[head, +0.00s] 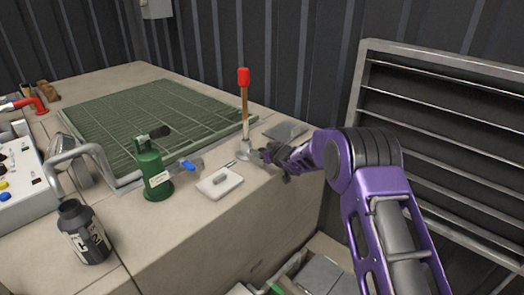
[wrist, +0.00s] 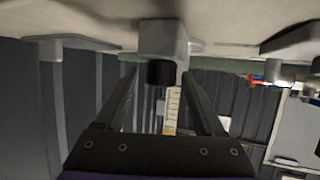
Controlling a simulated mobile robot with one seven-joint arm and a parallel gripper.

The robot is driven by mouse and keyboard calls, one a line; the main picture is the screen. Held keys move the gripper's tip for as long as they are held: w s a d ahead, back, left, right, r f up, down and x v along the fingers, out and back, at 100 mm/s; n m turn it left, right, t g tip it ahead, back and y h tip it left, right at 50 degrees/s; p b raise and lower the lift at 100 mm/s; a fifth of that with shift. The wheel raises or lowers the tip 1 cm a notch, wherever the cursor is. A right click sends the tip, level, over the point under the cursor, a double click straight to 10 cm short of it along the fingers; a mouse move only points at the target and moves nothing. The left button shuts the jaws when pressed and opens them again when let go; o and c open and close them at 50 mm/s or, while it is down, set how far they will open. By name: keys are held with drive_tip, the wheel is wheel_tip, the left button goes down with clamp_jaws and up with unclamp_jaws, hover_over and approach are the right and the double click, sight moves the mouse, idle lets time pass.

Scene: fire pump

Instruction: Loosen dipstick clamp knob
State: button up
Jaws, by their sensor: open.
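The wooden dipstick (head: 245,108) with a red top stands upright in a small grey clamp (head: 243,154) on the bench by the wall. In the wrist view, which is upside down, the clamp block (wrist: 165,38) carries a black cylindrical knob (wrist: 161,73). The pale, marked dipstick (wrist: 173,105) shows below it. My gripper (head: 266,156) is low at the right side of the clamp. In the wrist view my gripper (wrist: 160,80) is open, with one finger on each side of the knob. Gaps show beside the knob; contact cannot be told. In the head view the knob is hidden.
A white tray (head: 219,183) with a small grey piece and a blue-handled tool (head: 188,165) lie near the clamp. A green can (head: 151,172) and a black bottle (head: 84,233) stand further left. A green grating (head: 165,117) covers the bench's back; a louvre (head: 440,130) is right.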

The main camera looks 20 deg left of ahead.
drive_tip(key=shift+w+a, duration=0.1)
drive_tip(key=shift+a, duration=0.05)
clamp_jaws()
idle(0.4)
